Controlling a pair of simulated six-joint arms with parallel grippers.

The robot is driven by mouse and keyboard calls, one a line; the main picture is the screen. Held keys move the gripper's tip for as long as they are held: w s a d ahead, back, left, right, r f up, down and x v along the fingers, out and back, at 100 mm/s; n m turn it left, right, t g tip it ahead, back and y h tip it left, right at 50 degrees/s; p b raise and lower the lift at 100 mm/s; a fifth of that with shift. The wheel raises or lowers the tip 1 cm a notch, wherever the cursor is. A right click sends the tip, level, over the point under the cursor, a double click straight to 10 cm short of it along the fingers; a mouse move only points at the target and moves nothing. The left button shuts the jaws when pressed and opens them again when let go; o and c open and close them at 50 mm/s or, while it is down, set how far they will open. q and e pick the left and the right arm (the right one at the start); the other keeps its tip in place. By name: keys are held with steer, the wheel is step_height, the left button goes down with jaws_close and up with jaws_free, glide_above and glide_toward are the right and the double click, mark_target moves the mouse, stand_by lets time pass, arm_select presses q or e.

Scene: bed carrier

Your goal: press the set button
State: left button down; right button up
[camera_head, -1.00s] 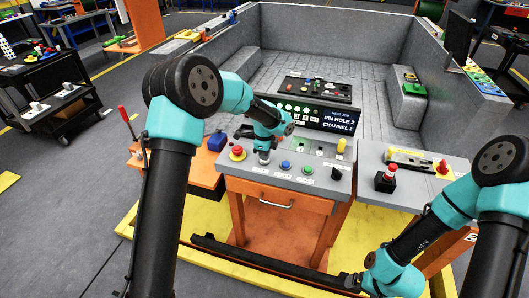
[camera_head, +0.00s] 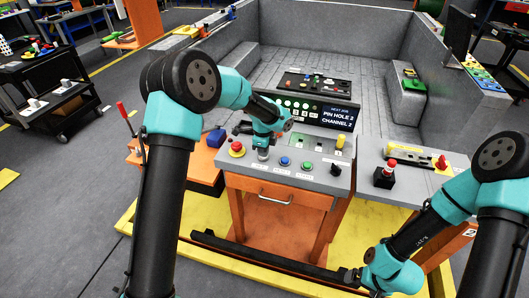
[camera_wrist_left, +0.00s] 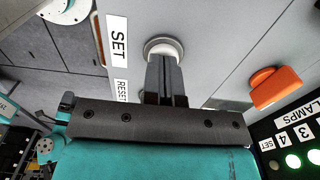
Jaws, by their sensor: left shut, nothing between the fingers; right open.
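The set button (camera_wrist_left: 165,46) shows in the left wrist view as a pale round cap in a grey ring, beside the SET label (camera_wrist_left: 118,40). My left gripper (camera_wrist_left: 166,68) is shut and empty, its fingertips overlapping the cap's near edge; I cannot tell whether they touch or press it. In the head view my left gripper (camera_head: 263,148) points down at the console (camera_head: 250,174), between a red mushroom button (camera_head: 237,149) and a blue button (camera_head: 284,161), mostly hiding the set button. My right gripper (camera_head: 348,279) is low at the front, open, away from the console.
A green button (camera_head: 307,167) and a black knob (camera_head: 336,170) stand further right on the console. A display reading PIN HOLE 2, CHANNEL 2 (camera_head: 338,117) stands behind. A red-topped black post (camera_head: 385,177) stands right.

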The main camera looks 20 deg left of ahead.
arm_select(q)
step_height(320, 180, up, 13)
steer(key=shift+w, duration=0.2)
steer(key=shift+d, duration=0.1)
stand_by(0.5)
